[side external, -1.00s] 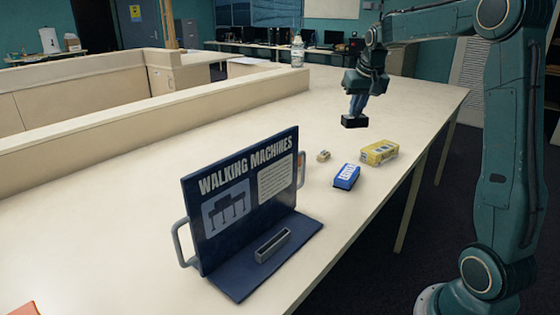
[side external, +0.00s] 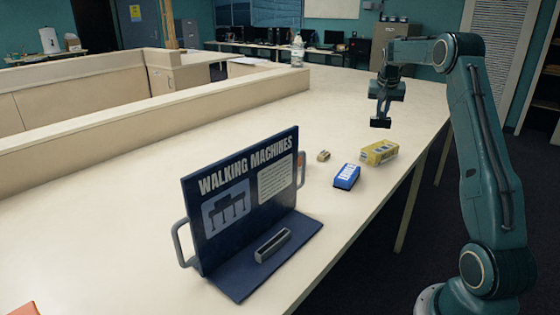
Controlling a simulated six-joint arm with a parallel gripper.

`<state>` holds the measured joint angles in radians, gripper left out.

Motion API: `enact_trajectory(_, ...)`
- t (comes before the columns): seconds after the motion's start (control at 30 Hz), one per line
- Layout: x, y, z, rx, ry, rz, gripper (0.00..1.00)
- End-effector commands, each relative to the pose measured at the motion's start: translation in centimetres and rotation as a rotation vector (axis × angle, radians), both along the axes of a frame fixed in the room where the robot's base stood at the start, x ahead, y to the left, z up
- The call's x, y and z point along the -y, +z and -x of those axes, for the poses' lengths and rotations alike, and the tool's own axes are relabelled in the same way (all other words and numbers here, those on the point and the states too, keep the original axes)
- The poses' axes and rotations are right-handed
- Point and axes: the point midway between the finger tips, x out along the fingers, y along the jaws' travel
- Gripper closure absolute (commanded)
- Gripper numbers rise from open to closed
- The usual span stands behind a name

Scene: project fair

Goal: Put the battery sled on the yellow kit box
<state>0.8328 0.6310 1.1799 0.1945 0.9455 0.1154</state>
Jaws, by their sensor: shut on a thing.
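My gripper (side external: 382,109) is shut on a small dark block, which I take for the battery sled (side external: 380,123). The sled hangs in the air, clear of the table. The yellow kit box (side external: 379,152) lies on the table near its right edge. In the picture, the sled is straight above the box with a gap between them; how far behind it the sled is I cannot tell. The fingertips are small and dark here, so the grip's detail is hard to see.
A blue box (side external: 346,177) lies just in front of the yellow box, to its left. A small tan item (side external: 323,156) lies further left. A "Walking Machines" display board (side external: 245,200) stands on the table in front. A bottle (side external: 297,52) stands far back.

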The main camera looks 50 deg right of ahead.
Motion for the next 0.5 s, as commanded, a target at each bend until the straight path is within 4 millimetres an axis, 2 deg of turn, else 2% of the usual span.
enact_trajectory(0.2, 1.8, -1.1, 0.0, 0.002, -0.045, -0.001, 1.00)
enact_trajectory(0.5, 2.1, -1.6, 0.0, 0.002, -0.051, -0.001, 1.00)
